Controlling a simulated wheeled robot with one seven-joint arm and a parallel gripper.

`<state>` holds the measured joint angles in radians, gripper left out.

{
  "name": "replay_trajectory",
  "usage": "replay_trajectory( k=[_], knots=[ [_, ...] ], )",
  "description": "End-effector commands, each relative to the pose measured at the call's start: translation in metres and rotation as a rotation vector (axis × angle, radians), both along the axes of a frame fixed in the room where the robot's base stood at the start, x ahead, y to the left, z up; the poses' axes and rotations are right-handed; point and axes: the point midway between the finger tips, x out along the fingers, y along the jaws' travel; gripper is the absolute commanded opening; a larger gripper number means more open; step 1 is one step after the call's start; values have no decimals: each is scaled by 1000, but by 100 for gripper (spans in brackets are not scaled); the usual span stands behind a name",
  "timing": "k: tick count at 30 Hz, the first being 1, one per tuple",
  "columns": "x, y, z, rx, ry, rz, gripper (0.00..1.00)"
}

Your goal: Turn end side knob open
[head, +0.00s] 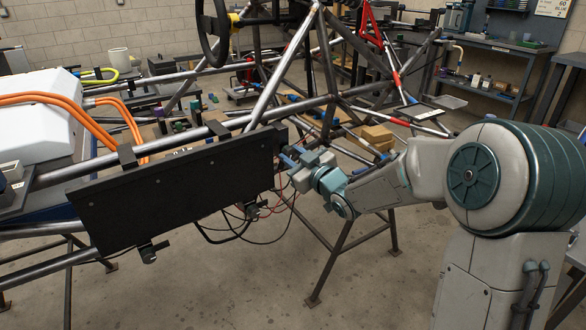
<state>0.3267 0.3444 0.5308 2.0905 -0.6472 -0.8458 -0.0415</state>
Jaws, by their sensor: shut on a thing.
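A long black panel (180,190) hangs from a tube of the chassis, with its right end facing my arm. My gripper (286,159) reaches in from the right, and its blue fingertips are at that right end, near the upper corner. The gripper is shut on a small part there, which I take to be the end side knob. The knob itself is hidden by the fingers or too small to make out, so I cannot tell how far it is turned.
Thin red and black wires (268,215) hang below the panel's right end. A dark stand leg (327,265) stands below my arm. Orange cables (70,103) run from a white box (30,115) at left. Concrete floor (220,290) in front is clear.

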Motion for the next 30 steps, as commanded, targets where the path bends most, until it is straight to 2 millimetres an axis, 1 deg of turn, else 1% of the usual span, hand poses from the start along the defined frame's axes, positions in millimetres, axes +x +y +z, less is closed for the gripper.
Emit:
replay_trajectory(
  k=[1,12,19,30],
  knots=[
    [0,0,-5,-33,-26,0,5],
    [0,0,-3,-210,-159,0,5],
    [0,-1,-2,-255,-192,0,5],
    [0,-1,-1,-266,-199,1,5]
  ],
)
